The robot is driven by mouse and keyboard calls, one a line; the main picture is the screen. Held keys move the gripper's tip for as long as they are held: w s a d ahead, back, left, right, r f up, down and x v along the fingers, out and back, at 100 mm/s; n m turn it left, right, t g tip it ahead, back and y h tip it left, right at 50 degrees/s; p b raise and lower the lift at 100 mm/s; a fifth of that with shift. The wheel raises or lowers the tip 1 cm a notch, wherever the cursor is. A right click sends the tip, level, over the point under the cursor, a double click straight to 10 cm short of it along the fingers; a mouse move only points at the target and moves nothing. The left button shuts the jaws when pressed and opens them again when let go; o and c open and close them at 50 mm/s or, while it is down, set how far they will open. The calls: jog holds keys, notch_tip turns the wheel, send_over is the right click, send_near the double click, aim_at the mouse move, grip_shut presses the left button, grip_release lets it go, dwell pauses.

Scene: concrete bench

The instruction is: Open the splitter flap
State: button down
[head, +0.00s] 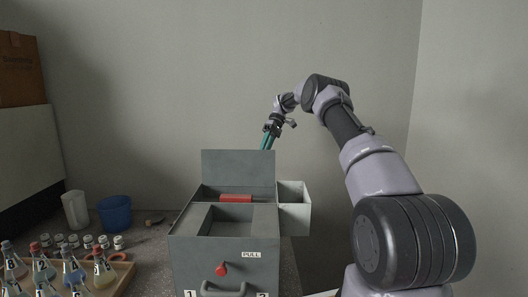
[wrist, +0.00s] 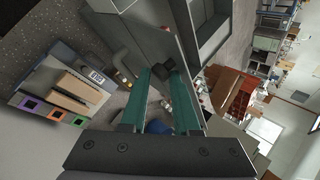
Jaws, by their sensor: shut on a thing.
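A grey metal splitter box (head: 190,252) stands on the bench in the head view. Its flap (head: 236,170), a flat grey plate, stands upright at the back of the box. My gripper (head: 267,143) is at the plate's top right corner, its teal fingers coming down from above and behind. In the wrist view my gripper (wrist: 166,72) is shut on a small dark part at the flap; the plate hides part of the fingertips in the head view. A red block (head: 236,198) shows inside the box. A red knob (head: 221,269) and a grey handle (head: 223,290) are on the front.
A small open grey bin (head: 294,208) hangs on the box's right side. At the left are several conical flasks (head: 72,275) on a wooden tray, small jars, a blue bucket (head: 115,213) and a white cup (head: 76,210). The wall is close behind.

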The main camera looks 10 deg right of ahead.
jog(key=c, duration=0.7)
grip_release()
jog(key=shift+d+f, duration=0.55)
jog(key=shift+f, duration=0.35)
jog(key=shift+s+a+r, duration=0.1)
jog(key=shift+a+r, duration=0.1)
jog(key=shift+r, duration=0.25)
notch_tip(320, 180, up, 10)
jog(key=shift+f, duration=0.1)
